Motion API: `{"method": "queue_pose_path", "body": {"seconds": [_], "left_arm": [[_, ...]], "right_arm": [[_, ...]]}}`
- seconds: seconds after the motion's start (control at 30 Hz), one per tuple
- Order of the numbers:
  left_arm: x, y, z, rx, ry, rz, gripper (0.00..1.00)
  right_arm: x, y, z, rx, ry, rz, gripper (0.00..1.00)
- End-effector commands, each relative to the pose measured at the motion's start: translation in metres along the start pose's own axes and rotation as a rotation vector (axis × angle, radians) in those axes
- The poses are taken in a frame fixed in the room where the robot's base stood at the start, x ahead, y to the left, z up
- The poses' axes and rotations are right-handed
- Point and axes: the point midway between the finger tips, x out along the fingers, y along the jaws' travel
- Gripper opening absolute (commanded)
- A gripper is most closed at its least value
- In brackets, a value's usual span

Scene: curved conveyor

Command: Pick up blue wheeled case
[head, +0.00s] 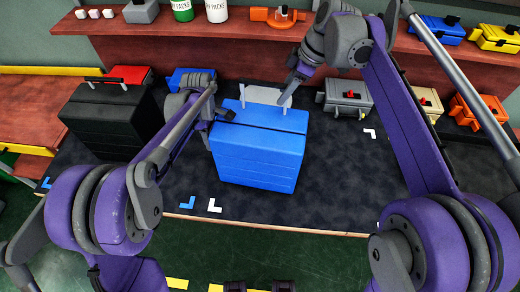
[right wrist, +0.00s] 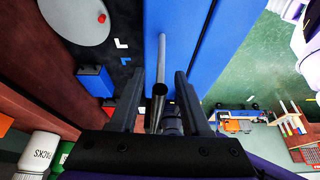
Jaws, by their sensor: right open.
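The blue wheeled case (head: 258,150) stands upright on the dark surface in the middle of the head view, with its pale handle (head: 265,97) at the top. My right gripper (head: 289,92) is at the right end of this handle, pointing down. In the right wrist view its two fingers (right wrist: 158,100) are open.
A large black case (head: 105,122) stands to the left. A grey case (head: 345,100), a cream case (head: 426,103) and an orange case (head: 478,110) stand to the right. A reddish shelf (head: 230,28) runs behind.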

Motion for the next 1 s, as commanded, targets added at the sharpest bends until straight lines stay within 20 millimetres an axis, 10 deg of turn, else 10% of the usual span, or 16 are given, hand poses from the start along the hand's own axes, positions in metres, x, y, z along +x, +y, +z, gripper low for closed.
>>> {"method": "queue_pose_path", "body": {"seconds": [0.1,0.4,1.0], "left_arm": [[-0.0002,0.0000,0.0000,0.000,0.000,0.000,0.55],[-0.0004,0.0000,0.0001,0.000,0.000,0.000,0.01],[-0.0007,0.0000,0.0000,0.000,0.000,0.000,0.00]], "right_arm": [[-0.0002,0.0001,0.0000,0.000,0.000,0.000,0.47],[-0.0004,0.0002,0.0000,0.000,0.000,0.000,0.00],[-0.0006,0.0002,0.0000,0.000,0.000,0.000,0.00]]}}
